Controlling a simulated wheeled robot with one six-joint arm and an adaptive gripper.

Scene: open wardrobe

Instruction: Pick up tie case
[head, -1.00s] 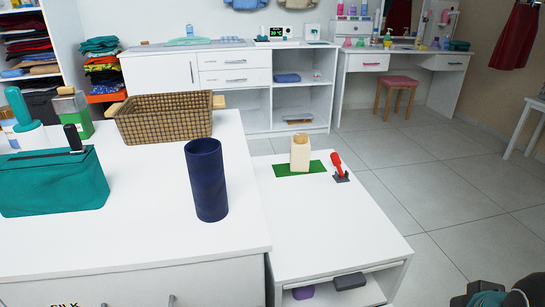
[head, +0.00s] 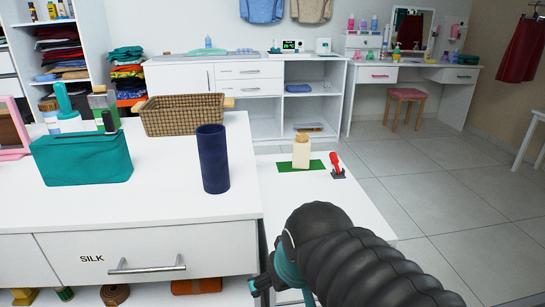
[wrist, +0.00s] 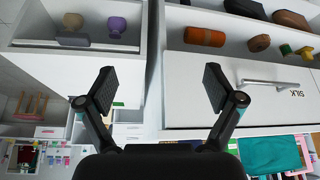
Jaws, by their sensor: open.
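No object carries a tie case label, so I cannot tell for sure which it is. A dark navy upright cylinder (head: 213,160) stands on the white counter, near its right front edge. An orange roll-like case (head: 195,286) lies on the open shelf under the SILK drawer; the wrist view shows it too (wrist: 204,36). A flat grey case (wrist: 72,40) lies on the low table's shelf, beside a purple item (wrist: 117,26). My gripper (wrist: 158,88) is open and empty, its two fingers wide apart. In the head view my arm hides most of it at bottom centre.
A teal bag (head: 82,158) and a wicker basket (head: 182,115) stand on the white counter (head: 150,195). The low table (head: 340,205) holds a beige bottle (head: 301,152) and a red-handled item (head: 337,164). The drawer handle (head: 147,268) sticks out.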

